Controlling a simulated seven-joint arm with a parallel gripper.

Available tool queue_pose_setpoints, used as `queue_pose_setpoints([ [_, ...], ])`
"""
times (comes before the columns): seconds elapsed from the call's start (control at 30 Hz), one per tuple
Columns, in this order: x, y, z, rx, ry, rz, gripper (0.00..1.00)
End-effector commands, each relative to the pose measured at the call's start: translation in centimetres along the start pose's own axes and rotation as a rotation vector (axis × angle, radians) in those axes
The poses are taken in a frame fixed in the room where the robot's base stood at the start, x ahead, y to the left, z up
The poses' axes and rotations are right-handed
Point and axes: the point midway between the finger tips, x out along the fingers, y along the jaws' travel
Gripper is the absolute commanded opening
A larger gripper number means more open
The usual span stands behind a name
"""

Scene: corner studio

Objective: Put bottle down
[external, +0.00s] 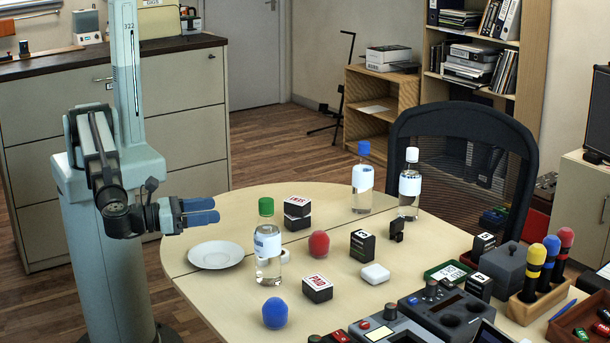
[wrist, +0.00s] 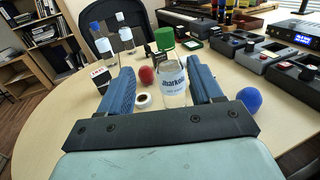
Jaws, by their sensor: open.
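A clear bottle with a green cap and a white label (external: 268,246) stands upright on the table (external: 230,301), left of centre. My gripper (external: 216,211) is open and empty, to the left of this bottle and above the table's left side. In the wrist view the green-capped bottle (wrist: 172,88) shows between my gripper's two blue fingers (wrist: 161,70). It looks to be out past the fingertips, with a gap to the fingers. A blue-capped bottle (external: 362,181) and a white-capped bottle (external: 409,186) stand upright at the back of the table.
A white plate (external: 216,254) lies below my gripper. A red ball (external: 319,243), a blue ball (external: 275,313) and a black box marked PAID (external: 317,288) are near the green-capped bottle. Control boxes (external: 445,305) crowd the right front. The table's left edge is mostly clear.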

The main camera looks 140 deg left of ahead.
Motion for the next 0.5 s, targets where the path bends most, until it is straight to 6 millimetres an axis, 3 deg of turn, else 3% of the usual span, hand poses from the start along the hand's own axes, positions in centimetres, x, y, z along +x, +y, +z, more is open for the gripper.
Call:
queue_pose_setpoints([
  [0.13,0.4,0.2,0.0,0.000,0.000,0.006,0.65],
  [0.27,2.3,1.2,-0.1,0.001,0.000,0.038,0.65],
  [0.5,6.4,5.0,-0.3,0.007,0.001,0.114,0.65],
])
